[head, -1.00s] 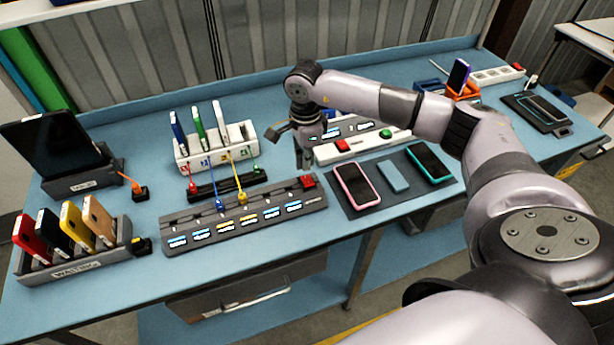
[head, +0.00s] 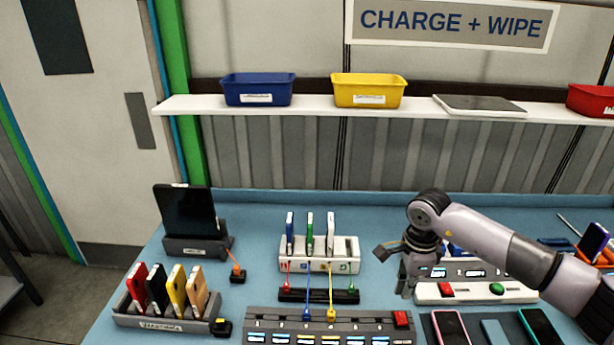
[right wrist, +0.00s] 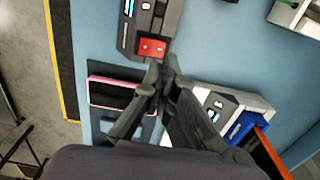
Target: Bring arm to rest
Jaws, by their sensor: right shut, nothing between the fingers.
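My right arm comes in from the right in the head view. My right gripper (head: 405,287) points down above the bench, beside the white strip with a red and a green button (head: 462,291). Its fingers are shut and empty; the right wrist view shows the fingertips (right wrist: 163,68) together near the red switch (right wrist: 151,47) of the grey charging bar. My left gripper is not in view.
The grey charging bar (head: 275,322), a white phone rack (head: 320,266), a waiting rack of several phones (head: 165,318) and a tablet stand (head: 200,243) occupy the blue bench. A pink-edged phone (head: 450,327) lies at front. A shelf (head: 310,109) carries bins.

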